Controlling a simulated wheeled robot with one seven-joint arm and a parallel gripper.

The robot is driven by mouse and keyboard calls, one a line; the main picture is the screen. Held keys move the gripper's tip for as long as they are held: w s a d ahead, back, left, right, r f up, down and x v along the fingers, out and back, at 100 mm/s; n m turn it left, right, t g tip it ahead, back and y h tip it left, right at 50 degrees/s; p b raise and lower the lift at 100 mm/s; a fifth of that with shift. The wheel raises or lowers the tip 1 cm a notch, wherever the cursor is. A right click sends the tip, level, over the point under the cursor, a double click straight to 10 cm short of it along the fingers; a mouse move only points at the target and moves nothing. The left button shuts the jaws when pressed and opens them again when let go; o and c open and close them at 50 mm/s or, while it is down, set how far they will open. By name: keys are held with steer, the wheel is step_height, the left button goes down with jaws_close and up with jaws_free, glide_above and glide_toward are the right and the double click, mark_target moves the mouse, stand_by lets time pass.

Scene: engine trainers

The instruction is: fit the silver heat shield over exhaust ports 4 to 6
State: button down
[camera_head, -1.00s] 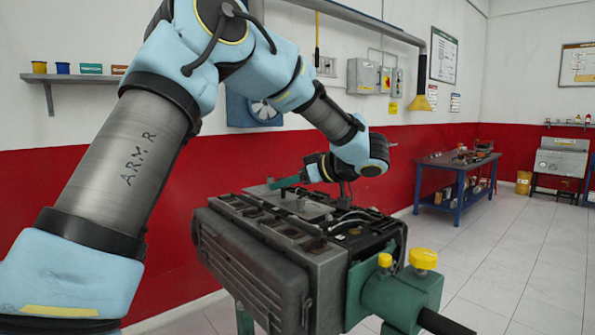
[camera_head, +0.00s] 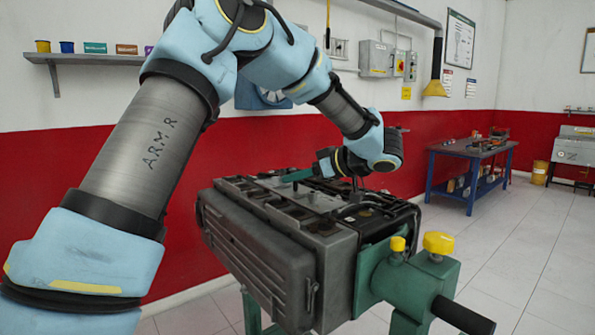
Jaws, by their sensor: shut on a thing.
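The engine (camera_head: 262,258) is a dark grey block on a green stand, with a ribbed cover on its near side. A row of dark, roughly square openings (camera_head: 290,211) runs along its top; I cannot read any port numbers. A thin silver-grey plate, apparently the heat shield (camera_head: 305,194), lies low over the top, behind these openings. My gripper (camera_head: 308,173) reaches in from the right, just above the plate, with a teal part at its tip. It is shut, apparently on the shield, but the contact is too small to see clearly. Whether the plate touches the engine is unclear.
Dark hoses and raised parts (camera_head: 362,208) crowd the engine top at right. A green unit with yellow caps (camera_head: 439,243) and a black bar juts out at front right. A blue bench (camera_head: 470,165) stands behind.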

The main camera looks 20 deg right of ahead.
mark_target(299, 191)
steer(key=shift+f, duration=0.45)
steer(key=shift+s+d+p, duration=0.15)
steer(key=shift+s+p, duration=0.1)
steer(key=shift+p, duration=0.15)
steer(key=shift+f, duration=0.25)
stand_by(0.3)
steer(key=shift+f, duration=0.35)
steer(key=shift+f, duration=0.8)
stand_by(0.4)
steer(key=shift+c, duration=2.3)
jaws_free()
steer(key=shift+b, duration=0.3)
